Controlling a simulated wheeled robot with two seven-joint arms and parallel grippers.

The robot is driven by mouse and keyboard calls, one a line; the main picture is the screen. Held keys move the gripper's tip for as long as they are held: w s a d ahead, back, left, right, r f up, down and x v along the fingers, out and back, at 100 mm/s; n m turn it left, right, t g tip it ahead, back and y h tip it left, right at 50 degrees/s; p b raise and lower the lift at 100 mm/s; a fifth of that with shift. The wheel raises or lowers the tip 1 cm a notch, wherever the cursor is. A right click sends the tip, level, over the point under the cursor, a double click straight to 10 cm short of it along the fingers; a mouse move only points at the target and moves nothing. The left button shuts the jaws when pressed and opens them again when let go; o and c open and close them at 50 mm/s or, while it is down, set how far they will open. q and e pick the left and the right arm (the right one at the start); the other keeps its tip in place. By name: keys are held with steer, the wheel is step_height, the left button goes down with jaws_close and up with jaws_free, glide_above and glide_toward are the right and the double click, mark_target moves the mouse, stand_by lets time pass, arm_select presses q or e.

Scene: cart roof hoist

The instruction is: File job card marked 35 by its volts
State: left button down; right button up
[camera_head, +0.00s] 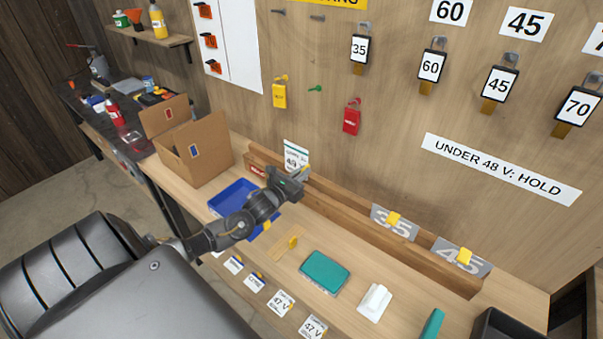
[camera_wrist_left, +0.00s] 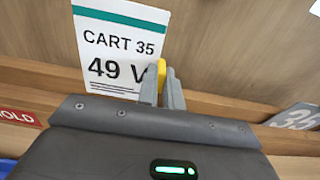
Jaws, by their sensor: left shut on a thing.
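My left gripper (camera_head: 301,173) is shut on the yellow tab of a white job card (camera_head: 293,156) with a teal top band. In the left wrist view the card (camera_wrist_left: 112,45) reads "CART 35" and "49 V", its last letter partly covered by the fingers (camera_wrist_left: 161,88). The card is upright at the left part of the long wooden rack (camera_head: 340,207) along the wall; whether it touches the rack is unclear. A red label reading HOLD (camera_wrist_left: 18,117) is left of the card. A wall sign (camera_head: 500,168) reads "UNDER 48 V: HOLD". My right gripper is out of view.
Grey plates marked 35 (camera_head: 381,224) and 45 (camera_head: 447,261), with yellow tabs, stand at the rack's right. A blue tray (camera_head: 226,196) and cardboard box (camera_head: 205,155) are left. A teal pad (camera_head: 325,271) and white block (camera_head: 375,302) lie on the bench. Numbered padlocks hang above.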

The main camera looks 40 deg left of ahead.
arm_select(q)
steer(key=shift+f, duration=0.2)
stand_by(0.4)
steer(key=shift+f+b, duration=1.2)
steer(key=shift+f, duration=0.05)
steer(key=shift+f, duration=0.1)
steer(key=c, duration=1)
jaws_free()
steer(key=shift+s, duration=0.1)
steer(key=s+p, duration=0.3)
steer(key=s, duration=0.4)
